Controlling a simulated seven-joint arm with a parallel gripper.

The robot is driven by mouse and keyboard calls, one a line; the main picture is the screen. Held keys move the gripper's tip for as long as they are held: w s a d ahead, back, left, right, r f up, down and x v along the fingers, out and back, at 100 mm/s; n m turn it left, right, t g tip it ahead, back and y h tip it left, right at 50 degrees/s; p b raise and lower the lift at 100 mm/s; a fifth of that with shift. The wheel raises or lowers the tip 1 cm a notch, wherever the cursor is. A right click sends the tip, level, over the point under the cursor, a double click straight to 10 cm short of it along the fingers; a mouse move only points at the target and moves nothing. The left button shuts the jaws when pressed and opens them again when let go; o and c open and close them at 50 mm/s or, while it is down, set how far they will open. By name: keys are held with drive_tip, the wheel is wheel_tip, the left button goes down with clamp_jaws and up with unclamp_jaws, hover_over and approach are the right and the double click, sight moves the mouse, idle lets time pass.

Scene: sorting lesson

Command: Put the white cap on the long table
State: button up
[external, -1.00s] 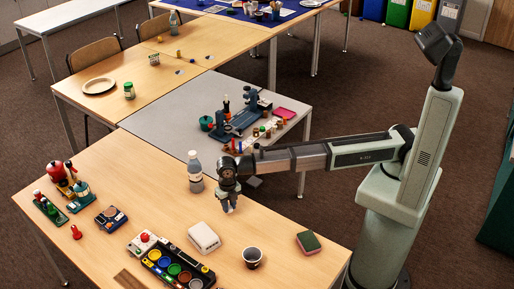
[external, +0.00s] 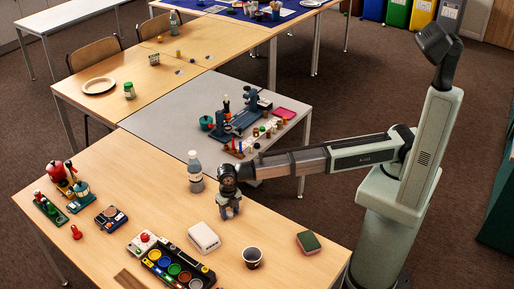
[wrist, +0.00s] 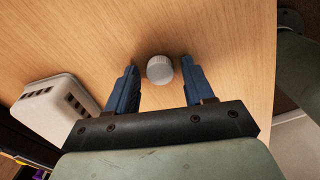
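The white cap (wrist: 160,69) shows in the wrist view as a small round ribbed cap over the wooden surface of the near table (wrist: 225,30). My gripper (wrist: 158,72) is open, with one blue finger on either side of the cap and a visible gap on both sides. The cap lies level with the fingertips in the picture. In the external view my gripper (external: 229,213) points down low over the near wooden table (external: 130,175); the cap cannot be made out there.
A white box with slots (external: 204,237) stands close to my gripper, also at left in the wrist view (wrist: 55,108). A bottle (external: 195,172) stands just behind. A grey table (external: 165,125) adjoins behind.

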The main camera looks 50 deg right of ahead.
sight(230, 213)
wheel_tip(230, 213, up, 12)
drive_tip(key=shift+r, duration=0.15)
idle(0.7)
